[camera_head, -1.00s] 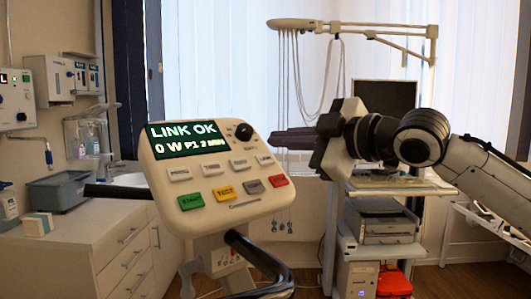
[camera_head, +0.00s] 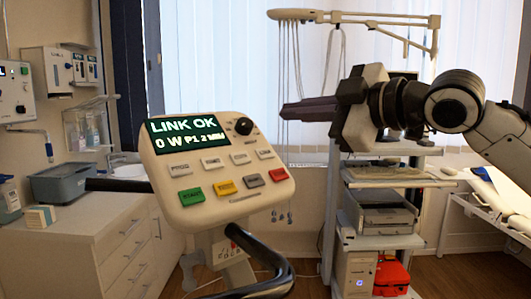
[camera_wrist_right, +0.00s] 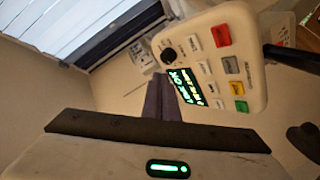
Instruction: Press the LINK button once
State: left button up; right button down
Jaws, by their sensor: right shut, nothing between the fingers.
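The control console (camera_head: 228,186) is a cream panel on a stand, left of centre in the head view. Its lit green display (camera_head: 184,134) reads "LINK OK" above a line starting "0 W". The LINK button (camera_head: 265,154) is the rightmost white key, above the red key; it also shows in the wrist view (camera_wrist_right: 193,38). My right gripper (camera_head: 284,112) is shut and empty, pointing left in the air above and right of the console, apart from the keys in the picture. Its dark fingers also show in the wrist view (camera_wrist_right: 163,97). My left gripper is out of view.
A black knob (camera_head: 243,126) sits beside the display. Green (camera_head: 191,197), yellow, grey and red (camera_head: 279,175) keys line the lower row. A dark handlebar (camera_head: 262,262) curves below the console. A shelf cart (camera_head: 380,240) stands behind on the right.

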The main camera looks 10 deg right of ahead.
jog(key=s+r, duration=0.1)
jog(key=s+d+r, duration=0.1)
jog(key=r, duration=0.1)
jog(key=shift+s+d+r, duration=0.15)
jog(key=shift+s+r, duration=0.05)
dwell(0.7)
